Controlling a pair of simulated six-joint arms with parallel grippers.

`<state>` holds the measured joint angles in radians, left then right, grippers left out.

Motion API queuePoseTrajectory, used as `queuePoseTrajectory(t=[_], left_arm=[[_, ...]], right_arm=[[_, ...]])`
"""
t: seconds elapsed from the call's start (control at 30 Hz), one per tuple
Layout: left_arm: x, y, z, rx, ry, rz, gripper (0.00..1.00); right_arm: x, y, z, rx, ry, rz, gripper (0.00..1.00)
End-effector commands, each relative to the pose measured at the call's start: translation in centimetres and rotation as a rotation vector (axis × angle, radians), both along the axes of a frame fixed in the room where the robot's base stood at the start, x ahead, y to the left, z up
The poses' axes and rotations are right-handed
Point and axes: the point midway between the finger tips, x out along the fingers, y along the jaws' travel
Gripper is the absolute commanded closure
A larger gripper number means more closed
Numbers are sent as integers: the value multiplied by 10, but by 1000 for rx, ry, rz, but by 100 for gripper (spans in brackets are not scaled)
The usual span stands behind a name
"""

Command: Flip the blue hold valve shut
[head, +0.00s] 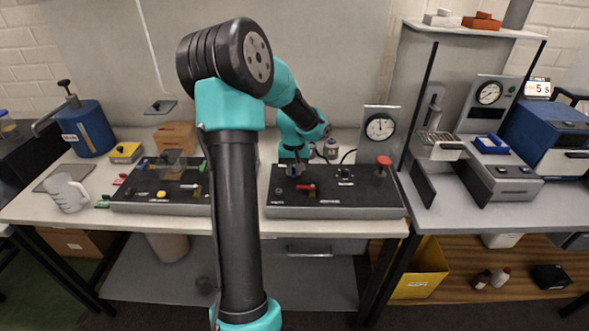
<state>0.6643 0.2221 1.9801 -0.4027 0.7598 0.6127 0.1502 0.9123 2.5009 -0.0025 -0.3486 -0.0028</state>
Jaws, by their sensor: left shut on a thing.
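My left gripper (295,171) reaches down to the upper left of the right-hand black control panel (330,211). It is shut on a small part there, which looks like the blue hold valve; the fingers and wrist hide most of it, so its lever angle cannot be told. A red lever (306,188) lies just in front of the gripper on the same panel. My right gripper is not in view.
The panel also bears a black knob (345,173) and a red button (383,161). A round gauge (380,128) stands behind it. My arm partly covers another control panel (150,204) at left.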

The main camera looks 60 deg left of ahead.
Motion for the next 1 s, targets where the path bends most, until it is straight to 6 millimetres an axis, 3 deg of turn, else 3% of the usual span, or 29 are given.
queuePoseTrajectory(t=[0.33, 0.37, 0.6, 1.0], left_arm=[[-1, 1, 0, 1, -1, -31, 100], [-1, 1, 0, 1, 0, -31, 82], [-1, 1, 0, 0, 0, -30, 59], [-1, 1, 7, 2, -1, -29, 58]], right_arm=[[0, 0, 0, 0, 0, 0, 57], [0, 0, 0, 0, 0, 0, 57], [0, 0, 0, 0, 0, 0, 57], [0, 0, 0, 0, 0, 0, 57]])
